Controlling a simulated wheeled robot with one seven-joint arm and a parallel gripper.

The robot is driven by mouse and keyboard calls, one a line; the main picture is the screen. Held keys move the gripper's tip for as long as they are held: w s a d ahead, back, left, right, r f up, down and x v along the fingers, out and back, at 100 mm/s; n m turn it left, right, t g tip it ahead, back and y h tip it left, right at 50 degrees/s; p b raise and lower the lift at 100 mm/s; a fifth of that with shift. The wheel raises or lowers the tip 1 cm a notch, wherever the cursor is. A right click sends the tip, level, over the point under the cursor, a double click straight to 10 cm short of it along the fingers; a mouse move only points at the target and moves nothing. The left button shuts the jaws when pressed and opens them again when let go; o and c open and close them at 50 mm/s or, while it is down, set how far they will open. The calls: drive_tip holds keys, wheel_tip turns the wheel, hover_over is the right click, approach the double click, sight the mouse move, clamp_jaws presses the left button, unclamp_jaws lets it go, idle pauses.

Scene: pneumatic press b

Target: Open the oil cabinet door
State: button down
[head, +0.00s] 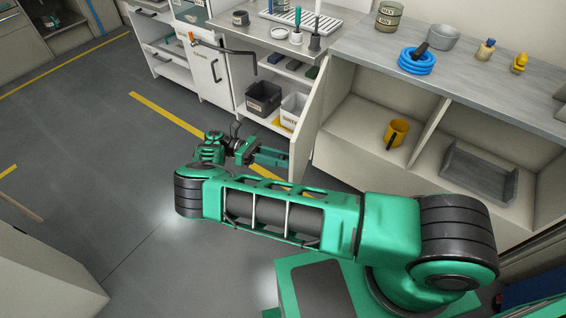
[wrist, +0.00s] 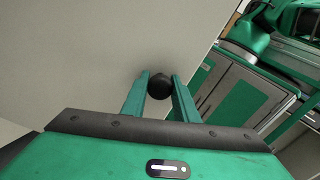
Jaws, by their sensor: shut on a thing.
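The pale cabinet door (head: 308,118) stands swung out from the cabinet front in the head view, at the left end of an open shelf compartment. My green gripper (head: 284,157) is at the door's outer lower part. In the wrist view the gripper's two fingers (wrist: 159,86) close on a round black knob (wrist: 159,88) on the flat pale door panel (wrist: 110,50). The knob is hidden in the head view.
A grey tray (head: 478,172) sits in the neighbouring compartment. The countertop (head: 465,75) above carries a blue hose coil (head: 417,61), tins and small bottles. Left of the door, a bench holds a black bin (head: 263,98) and a white bin (head: 293,108). Grey floor (head: 95,150) is clear at left.

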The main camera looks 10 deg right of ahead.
drive_tip(key=shift+w+a, duration=0.1)
drive_tip(key=shift+w, duration=0.1)
idle(0.3)
drive_tip(key=c, duration=1.4)
unclamp_jaws()
